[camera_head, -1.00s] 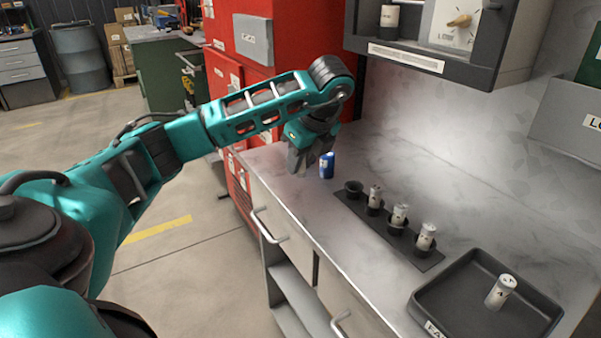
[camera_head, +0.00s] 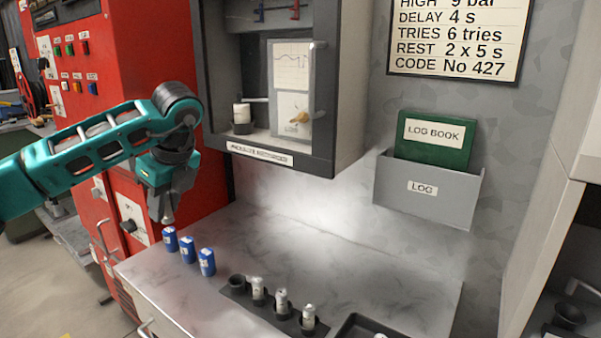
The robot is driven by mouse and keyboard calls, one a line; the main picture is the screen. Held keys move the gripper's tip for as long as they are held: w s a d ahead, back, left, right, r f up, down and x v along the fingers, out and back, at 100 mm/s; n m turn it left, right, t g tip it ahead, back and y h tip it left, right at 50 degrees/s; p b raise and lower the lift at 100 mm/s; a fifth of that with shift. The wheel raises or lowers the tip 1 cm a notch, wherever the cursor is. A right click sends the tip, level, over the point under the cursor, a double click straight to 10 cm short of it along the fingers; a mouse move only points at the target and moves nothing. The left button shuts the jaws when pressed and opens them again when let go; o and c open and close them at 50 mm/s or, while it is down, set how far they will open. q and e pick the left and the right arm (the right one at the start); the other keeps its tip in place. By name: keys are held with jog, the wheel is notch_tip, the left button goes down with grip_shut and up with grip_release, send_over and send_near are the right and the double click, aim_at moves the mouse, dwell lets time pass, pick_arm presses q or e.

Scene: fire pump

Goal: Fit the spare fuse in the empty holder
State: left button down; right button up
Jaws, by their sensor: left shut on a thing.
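Three blue fuses stand in a row on the bench: a left one (camera_head: 170,239), a middle one (camera_head: 187,250) and a right one (camera_head: 207,262). My left gripper (camera_head: 168,217) points down at the left blue fuse, its fingertips at that fuse's top. It looks shut on it, though the grip itself is small and hard to see. The empty holder (camera_head: 237,282) is the leftmost cup on the dark strip. The other cups hold pale fuses (camera_head: 258,288), (camera_head: 281,297) and (camera_head: 308,315). My right gripper is not in view.
An open wall cabinet (camera_head: 330,160) overhangs the bench, with a white cylinder (camera_head: 242,115) inside. A dark tray (camera_head: 350,328) lies at the front edge. A log book pocket (camera_head: 425,190) hangs at right. The bench (camera_head: 350,270) behind the holders is clear.

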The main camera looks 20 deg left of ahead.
pick_arm(q)
jog(key=s+d+f+n+g+h+p, duration=0.1)
jog(key=s+d+f+n+g+h, duration=0.1)
jog(key=d+f+n, duration=0.3)
jog(key=s+d+f+n+g+h+p, duration=0.1)
jog(key=s+d+f+n+g+h, duration=0.1)
jog(key=d+n, duration=1.2)
notch_tip(320, 180, down, 3)
jog(key=shift+s+d+r+g+p, duration=0.1)
jog(key=shift+s+d+g+p, duration=0.35)
jog(key=shift+s+d, duration=0.65)
dwell(0.3)
jog(key=shift+w, duration=0.15)
dwell(0.5)
